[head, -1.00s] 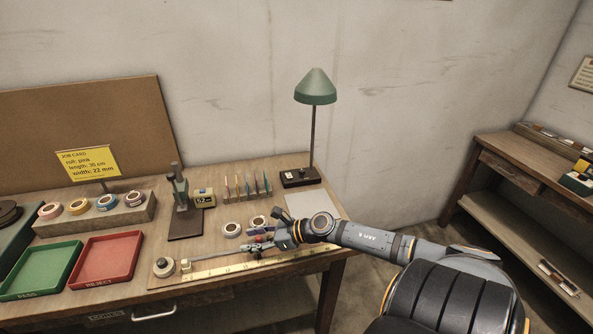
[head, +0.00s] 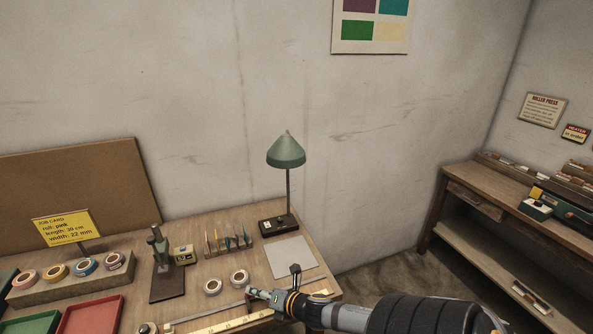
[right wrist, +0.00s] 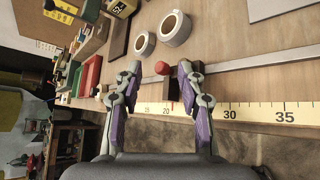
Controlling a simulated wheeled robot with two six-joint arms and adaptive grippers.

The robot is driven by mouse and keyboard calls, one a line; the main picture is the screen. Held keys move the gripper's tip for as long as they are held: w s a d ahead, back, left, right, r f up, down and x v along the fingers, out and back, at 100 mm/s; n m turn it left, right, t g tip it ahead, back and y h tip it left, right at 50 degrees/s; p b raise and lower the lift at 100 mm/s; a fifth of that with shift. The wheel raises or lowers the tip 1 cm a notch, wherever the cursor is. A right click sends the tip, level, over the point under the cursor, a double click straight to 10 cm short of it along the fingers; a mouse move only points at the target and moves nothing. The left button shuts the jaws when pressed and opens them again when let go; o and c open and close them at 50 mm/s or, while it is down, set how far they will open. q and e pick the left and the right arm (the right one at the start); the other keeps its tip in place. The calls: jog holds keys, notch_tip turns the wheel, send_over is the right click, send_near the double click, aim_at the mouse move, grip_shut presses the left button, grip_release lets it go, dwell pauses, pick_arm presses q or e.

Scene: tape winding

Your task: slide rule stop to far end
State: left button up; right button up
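The rule stop is a dark slider (right wrist: 174,86) with a red knob (right wrist: 161,68) on a metal rail (right wrist: 254,64). Its thin red pointer meets the yellow rule (right wrist: 256,112) near the 20 mark in the right wrist view. My right gripper (right wrist: 161,82) is open, with its fingers on either side of the stop. The right-hand finger is very close to the slider; I cannot tell if they touch. In the head view, the right gripper (head: 252,295) is low over the rule (head: 215,325) and hides the stop. My left gripper is not in view.
Two tape rolls (head: 213,287) (head: 240,278) lie behind the rail. A green lamp (head: 286,150) and a pale sheet (head: 292,257) are at the bench's back right. A red tray (head: 90,318) is at left. The rail runs clear toward the higher numbers.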

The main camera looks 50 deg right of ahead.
jog(key=s+a+f+m+g+h, duration=0.2)
jog(key=s+f+m+g, duration=0.15)
jog(key=m, duration=0.55)
jog(key=s+a+f+m+g+h, duration=0.1)
jog(key=s+a+f+m+g, duration=0.3)
jog(key=m, duration=0.6)
jog(key=s+d+f+m+b, duration=0.1)
jog(key=s+f, duration=0.3)
jog(key=f, duration=0.6)
jog(key=s+d+f+m+g+b, duration=0.1)
jog(key=s+f, duration=0.3)
jog(key=f, duration=0.6)
jog(key=shift+s+d+m, duration=0.2)
jog(key=shift+d+m, duration=0.3)
jog(key=shift+d, duration=0.2)
